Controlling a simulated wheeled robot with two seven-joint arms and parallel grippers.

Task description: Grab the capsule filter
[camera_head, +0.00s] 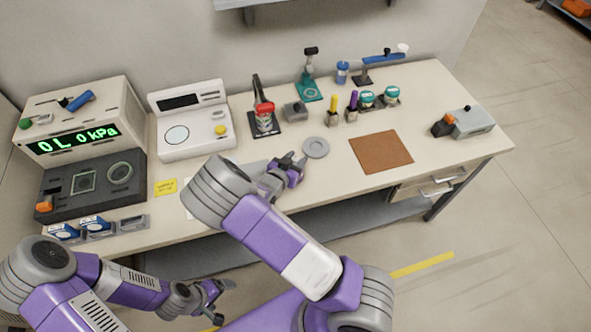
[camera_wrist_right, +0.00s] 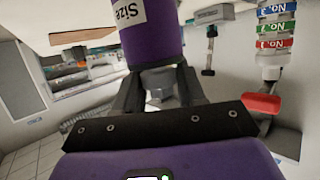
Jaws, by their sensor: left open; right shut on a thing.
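My right gripper (camera_head: 293,162) is low over the front of the bench. In the right wrist view its fingers (camera_wrist_right: 160,92) are shut on a purple cylinder (camera_wrist_right: 152,38) with a white label reading "Size". I cannot tell whether this cylinder is the capsule filter. A blue cylinder with dark ends (camera_head: 80,101) lies on top of the pressure display box (camera_head: 95,97) at the left. My left gripper (camera_head: 222,288) is open and empty in front of the bench, below its top.
A white instrument (camera_head: 190,115) and a stand with a red part (camera_head: 263,117) are behind my right gripper. A grey disc (camera_head: 316,147) and a brown mat (camera_head: 381,152) lie to its right. Several small bottles and stands line the back.

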